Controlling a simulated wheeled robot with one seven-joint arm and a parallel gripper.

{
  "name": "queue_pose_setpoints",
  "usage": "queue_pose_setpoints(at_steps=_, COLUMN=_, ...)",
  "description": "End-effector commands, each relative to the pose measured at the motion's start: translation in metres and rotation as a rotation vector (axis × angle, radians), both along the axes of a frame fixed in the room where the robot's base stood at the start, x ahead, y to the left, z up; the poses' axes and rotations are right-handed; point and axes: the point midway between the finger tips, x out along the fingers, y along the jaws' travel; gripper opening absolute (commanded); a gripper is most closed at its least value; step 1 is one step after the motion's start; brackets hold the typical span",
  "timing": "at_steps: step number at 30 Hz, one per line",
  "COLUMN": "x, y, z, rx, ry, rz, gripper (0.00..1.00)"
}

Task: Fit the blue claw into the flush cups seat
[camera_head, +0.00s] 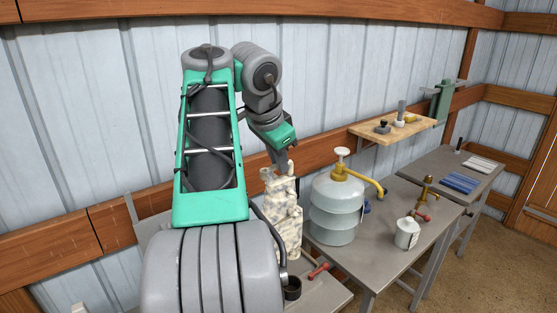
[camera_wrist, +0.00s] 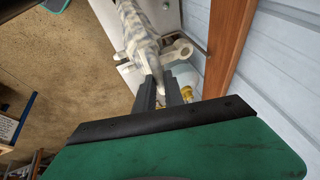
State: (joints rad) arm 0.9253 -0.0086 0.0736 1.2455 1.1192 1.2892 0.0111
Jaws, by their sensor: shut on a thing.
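My gripper (camera_head: 281,167) points down at the top of a tall, cream-and-grey mottled object (camera_head: 286,215). In the wrist view its two dark fingers (camera_wrist: 166,90) are closed about the narrow, pale tip of this mottled object (camera_wrist: 141,35). The object looks upright in the head view. A small blue thing (camera_head: 367,206) shows partly behind a pale grey-blue ribbed tank; I cannot tell whether it is the blue claw. I cannot clearly pick out the flush cups seat.
The ribbed tank (camera_head: 336,213) with a brass spout stands close right of my gripper. A white canister (camera_head: 407,233) and a brass tap (camera_head: 425,186) stand on the grey table (camera_head: 385,260). A wooden shelf (camera_head: 391,133) is on the wall. Blue strips (camera_head: 459,183) lie further right.

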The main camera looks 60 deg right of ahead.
Motion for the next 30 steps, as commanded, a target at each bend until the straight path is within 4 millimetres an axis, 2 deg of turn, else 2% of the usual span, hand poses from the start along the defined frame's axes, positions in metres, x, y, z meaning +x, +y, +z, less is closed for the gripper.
queue_pose_setpoints(at_steps=5, x=-0.001, y=0.0, z=-0.013, rx=-0.004, ry=-0.001, rz=0.0, gripper=0.0)
queue_pose_setpoints(at_steps=30, x=-0.001, y=0.0, z=-0.104, rx=-0.004, ry=-0.002, rz=-0.001, gripper=0.0)
